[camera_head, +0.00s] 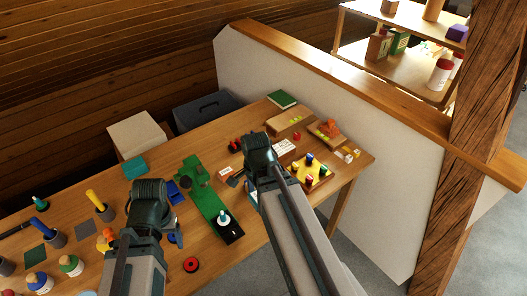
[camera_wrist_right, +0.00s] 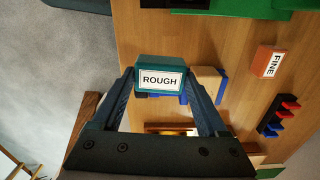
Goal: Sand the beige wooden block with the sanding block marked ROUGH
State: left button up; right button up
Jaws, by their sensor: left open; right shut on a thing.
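My right gripper (camera_wrist_right: 160,100) is shut on the teal sanding block marked ROUGH (camera_wrist_right: 160,79), with the label facing the right wrist camera. The beige wooden block (camera_wrist_right: 209,80) shows just behind and to the right of it in the right wrist view, with blue parts beside it. Part of the beige block is hidden, and I cannot tell whether the two touch. In the head view my right arm hides this spot. My left gripper (camera_head: 150,190) is open over the left part of the table, its fingertips mostly hidden by the wrist.
An orange block marked FINE (camera_wrist_right: 267,62) and red and blue pieces (camera_wrist_right: 281,115) lie nearby. A green board (camera_head: 208,200) lies between my arms. Cups and pots stand at the left of the table (camera_head: 88,172). A pale partition (camera_head: 300,95) rises behind the table.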

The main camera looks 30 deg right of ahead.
jog(key=w+d+r+n+p, duration=0.2)
jog(key=w+d+r+p, duration=0.2)
jog(key=w, duration=0.4)
jog(key=d+r, duration=0.1)
jog(key=d, duration=0.1)
jog(key=shift+d+r+n, duration=0.15)
jog(key=shift+d+n, duration=0.15)
jog(key=shift+d, duration=0.1)
